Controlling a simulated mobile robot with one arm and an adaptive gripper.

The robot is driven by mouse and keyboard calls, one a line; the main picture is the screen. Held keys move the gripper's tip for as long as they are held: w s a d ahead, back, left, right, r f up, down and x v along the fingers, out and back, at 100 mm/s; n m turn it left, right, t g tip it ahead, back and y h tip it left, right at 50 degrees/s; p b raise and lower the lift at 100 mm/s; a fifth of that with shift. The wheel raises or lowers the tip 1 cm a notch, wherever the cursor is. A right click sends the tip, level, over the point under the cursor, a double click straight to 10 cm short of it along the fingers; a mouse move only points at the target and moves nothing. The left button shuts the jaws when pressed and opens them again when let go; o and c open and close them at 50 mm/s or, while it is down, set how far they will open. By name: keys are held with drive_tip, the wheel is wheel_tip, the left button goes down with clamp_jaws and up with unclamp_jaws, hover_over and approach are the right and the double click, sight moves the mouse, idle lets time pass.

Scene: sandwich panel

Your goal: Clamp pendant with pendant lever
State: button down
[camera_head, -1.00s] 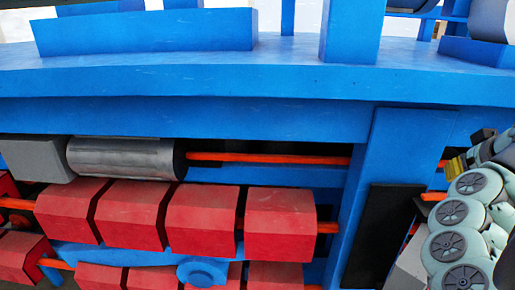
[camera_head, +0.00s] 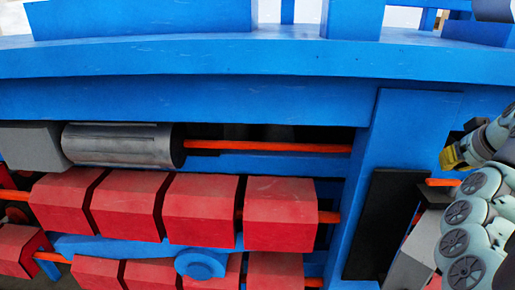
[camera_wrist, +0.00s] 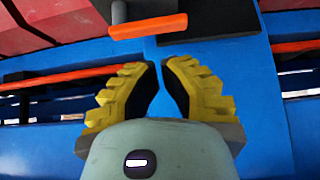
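An orange bar with a rounded dark-grey end piece stands out at the top of the wrist view (camera_wrist: 148,27); it may be the pendant lever, but I cannot tell for sure. A black plate (camera_wrist: 222,55) lies behind it on the blue panel. My gripper (camera_wrist: 160,64), with yellow ribbed fingers, points toward the bar. The fingertips are close together with a narrow empty gap, apart from the bar. In the head view my gripper (camera_head: 451,158) is at the right edge, beside a short orange bar (camera_head: 442,182). I cannot make out a separate pendant.
The blue frame (camera_head: 200,95) spans the head view, with a blue post (camera_head: 400,135) and black plate (camera_head: 385,215) left of my arm. Red blocks (camera_head: 280,212), a grey cylinder (camera_head: 120,145) and a long orange rod (camera_head: 265,147) fill the left side.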

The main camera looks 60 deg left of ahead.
sight(431, 172)
drive_tip(key=shift+b+x, duration=0.5)
drive_tip(key=shift+x, duration=0.3)
drive_tip(key=shift+a+p, duration=0.15)
drive_tip(key=shift+p, duration=0.45)
drive_tip(key=shift+p+x, duration=0.85)
drive_tip(key=shift+x, duration=0.2)
drive_tip(key=shift+p+x, duration=0.75)
drive_tip(key=shift+x, duration=0.4)
drive_tip(key=shift+w+a+f+b, duration=0.1)
drive_tip(key=shift+w+f+b, duration=0.15)
drive_tip(key=shift+b, duration=1.1)
